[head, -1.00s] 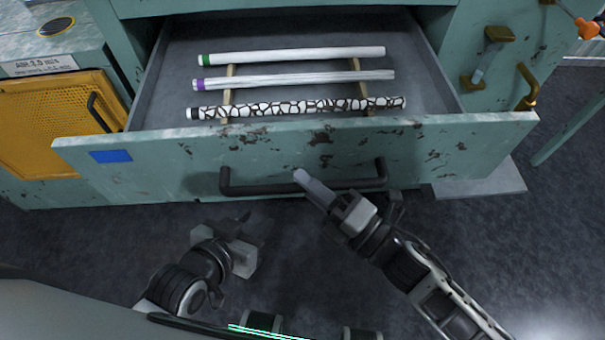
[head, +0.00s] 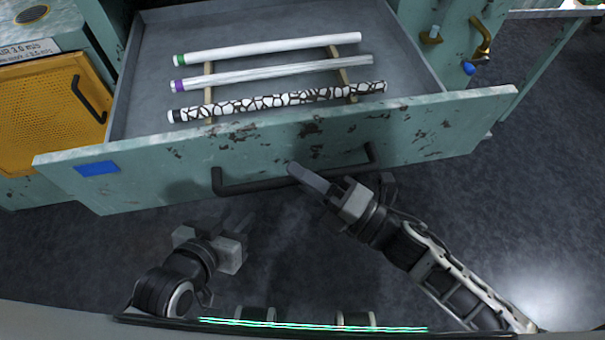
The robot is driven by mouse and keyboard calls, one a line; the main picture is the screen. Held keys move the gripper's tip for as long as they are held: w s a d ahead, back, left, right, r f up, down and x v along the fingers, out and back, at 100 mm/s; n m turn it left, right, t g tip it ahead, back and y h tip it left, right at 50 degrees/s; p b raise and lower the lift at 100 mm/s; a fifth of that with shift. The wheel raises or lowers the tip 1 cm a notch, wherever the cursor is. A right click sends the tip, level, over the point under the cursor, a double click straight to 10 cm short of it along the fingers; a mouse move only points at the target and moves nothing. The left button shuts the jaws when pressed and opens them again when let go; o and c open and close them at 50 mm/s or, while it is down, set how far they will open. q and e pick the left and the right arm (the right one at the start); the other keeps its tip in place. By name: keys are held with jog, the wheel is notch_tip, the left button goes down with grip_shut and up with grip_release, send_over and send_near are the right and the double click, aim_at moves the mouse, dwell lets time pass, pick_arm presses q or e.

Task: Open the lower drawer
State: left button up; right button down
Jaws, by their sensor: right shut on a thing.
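The lower drawer (head: 300,145) stands pulled open, with a chipped teal front and a blue label (head: 97,169) at its left. Its dark bar handle (head: 245,186) runs across the front. My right gripper (head: 338,184) is at the right half of the handle and shut on it; the gripper hides part of the bar. My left gripper (head: 232,236) hangs below the drawer front, apart from the handle. I cannot tell whether its fingers are open.
Inside the drawer, a green-ended tube (head: 270,49), a purple-ended tube (head: 275,73) and a black-and-white patterned tube (head: 280,101) lie across two wooden strips. A yellow mesh panel (head: 45,125) is at the left. Dark floor (head: 540,200) is clear at the right.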

jog(key=c, duration=1.4)
grip_release()
jog(key=shift+o, duration=0.2)
pick_arm(q)
jog(key=shift+s+d+f+b, duration=0.15)
jog(key=shift+f+b, duration=0.35)
jog(key=shift+b, duration=0.55)
pick_arm(e)
jog(key=v, duration=1.6)
jog(key=shift+w, duration=0.15)
